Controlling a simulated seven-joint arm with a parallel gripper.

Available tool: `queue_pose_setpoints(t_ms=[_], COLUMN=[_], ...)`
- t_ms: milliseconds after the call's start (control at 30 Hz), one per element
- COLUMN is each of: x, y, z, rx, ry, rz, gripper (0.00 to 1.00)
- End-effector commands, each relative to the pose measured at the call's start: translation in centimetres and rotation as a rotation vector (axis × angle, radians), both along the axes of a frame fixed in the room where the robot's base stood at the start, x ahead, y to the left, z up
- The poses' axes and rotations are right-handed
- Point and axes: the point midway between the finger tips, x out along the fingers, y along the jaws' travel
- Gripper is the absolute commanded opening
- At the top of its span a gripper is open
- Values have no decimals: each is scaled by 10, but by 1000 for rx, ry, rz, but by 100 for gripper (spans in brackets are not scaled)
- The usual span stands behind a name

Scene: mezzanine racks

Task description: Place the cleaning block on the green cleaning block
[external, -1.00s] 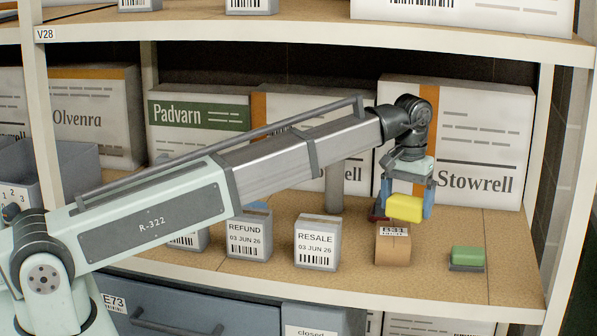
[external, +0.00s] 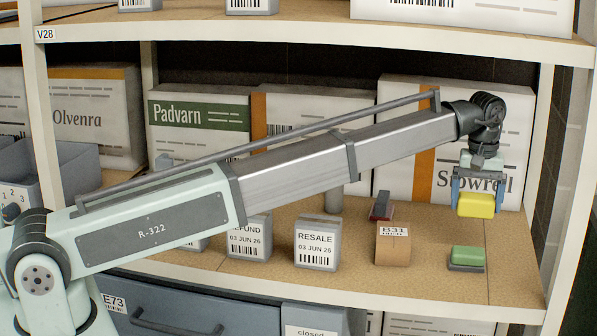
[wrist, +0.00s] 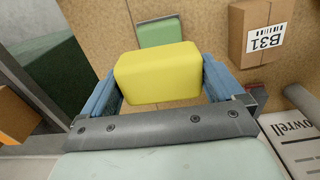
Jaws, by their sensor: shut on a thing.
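A yellow cleaning block (external: 475,205) is held between the blue fingers of my gripper (external: 474,202), above the shelf board. In the wrist view the yellow block (wrist: 158,74) fills the space between the fingers of my gripper (wrist: 160,85). The green cleaning block (external: 467,255) with a dark grey base lies on the shelf near the front edge, below and slightly left of the yellow block in the external view. In the wrist view the green block (wrist: 158,31) shows beyond the yellow one, partly hidden by it. The two blocks look apart.
A grey RESALE box (external: 317,245) is further left. Large Stowrell cartons (external: 400,120) stand behind. Shelf right of the green block is clear.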

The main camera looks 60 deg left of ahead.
Motion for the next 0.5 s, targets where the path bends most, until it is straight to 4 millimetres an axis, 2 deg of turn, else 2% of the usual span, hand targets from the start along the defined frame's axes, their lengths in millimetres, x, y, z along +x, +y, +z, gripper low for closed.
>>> queue_pose_setpoints(t_ms=[200,500], x=[-1,-1], y=[0,0], z=[-36,-62], rx=[1,1], ry=[2,1], rz=[-1,-2], gripper=[63,63])
